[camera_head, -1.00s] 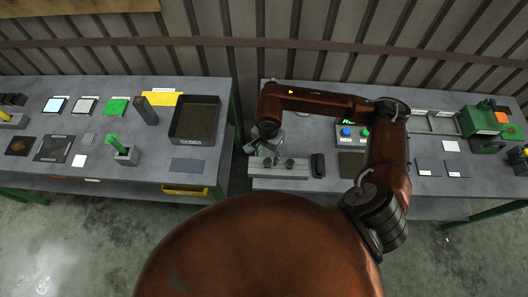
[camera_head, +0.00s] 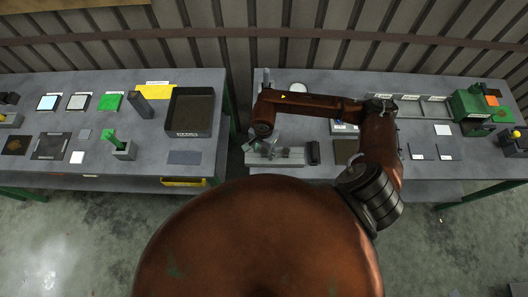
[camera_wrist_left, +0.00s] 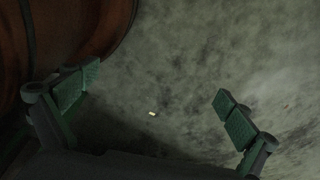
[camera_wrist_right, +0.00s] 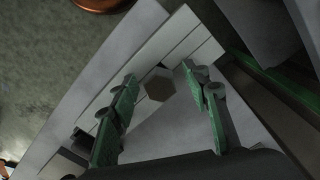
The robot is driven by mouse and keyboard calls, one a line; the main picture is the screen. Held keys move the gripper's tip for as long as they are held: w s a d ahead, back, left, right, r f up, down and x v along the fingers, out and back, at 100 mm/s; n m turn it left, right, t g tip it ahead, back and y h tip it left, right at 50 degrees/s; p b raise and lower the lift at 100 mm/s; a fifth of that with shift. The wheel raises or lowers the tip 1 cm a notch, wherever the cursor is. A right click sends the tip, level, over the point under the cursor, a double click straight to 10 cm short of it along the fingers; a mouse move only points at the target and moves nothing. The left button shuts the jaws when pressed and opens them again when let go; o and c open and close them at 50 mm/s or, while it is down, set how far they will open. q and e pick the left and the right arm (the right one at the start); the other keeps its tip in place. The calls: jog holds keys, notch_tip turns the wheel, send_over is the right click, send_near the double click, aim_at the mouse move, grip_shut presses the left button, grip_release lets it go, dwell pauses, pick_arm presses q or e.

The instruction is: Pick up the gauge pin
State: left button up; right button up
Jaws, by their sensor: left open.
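A dark object with a hexagonal top (camera_wrist_right: 158,86), which looks like the gauge pin, stands at a light grey grooved block (camera_wrist_right: 185,38) in the right wrist view. My right gripper (camera_wrist_right: 160,76) is open, with one green-padded finger on each side of it. I see no finger touching it. In the head view the same gripper (camera_head: 262,146) hangs over the left end of the grey block (camera_head: 292,157); the pins there are mostly hidden behind it. My left gripper (camera_wrist_left: 157,85) is open and empty above the floor, seen only in the left wrist view.
A black object (camera_head: 313,153) stands just right of the block. The right table also holds grey bins (camera_head: 410,107) and a green machine (camera_head: 470,105). The left table carries a dark tray (camera_head: 190,112) and several plates. A gap separates the tables.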

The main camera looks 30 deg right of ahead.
jog(key=c, duration=1.1)
pick_arm(q)
jog(key=shift+s, duration=0.7)
pick_arm(e)
grip_shut()
pick_arm(q)
jog(key=shift+f, duration=0.15)
pick_arm(e)
jog(key=shift+r, duration=0.2)
